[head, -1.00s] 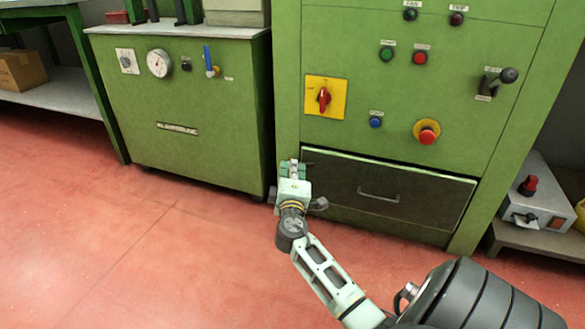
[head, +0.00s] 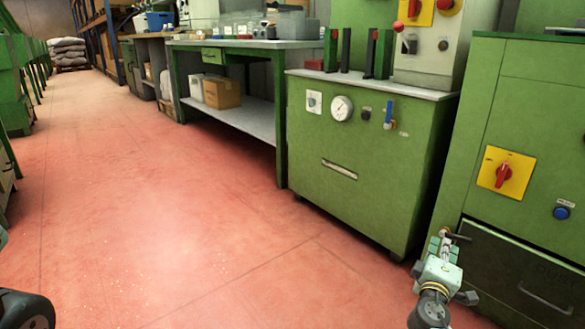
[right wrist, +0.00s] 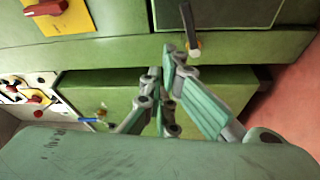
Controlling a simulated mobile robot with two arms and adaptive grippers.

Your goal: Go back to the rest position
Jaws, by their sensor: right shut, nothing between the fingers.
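My right gripper (head: 444,240) shows at the lower right of the head view, in front of the green cabinet with the dark drawer (head: 520,275). Its pale green fingers are shut and empty. In the right wrist view the fingers of the right gripper (right wrist: 166,72) come together at the middle. A small dark lever (right wrist: 188,22) with a pale end is just beyond the fingertips; I cannot tell whether they touch. My left gripper is out of view. No cork stopper can be made out.
A lower green cabinet with a gauge (head: 342,108) stands left of the drawer cabinet. Further back is a green workbench (head: 235,120) with a cardboard box (head: 222,93) on its shelf. The red floor (head: 150,220) is open at the left and middle.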

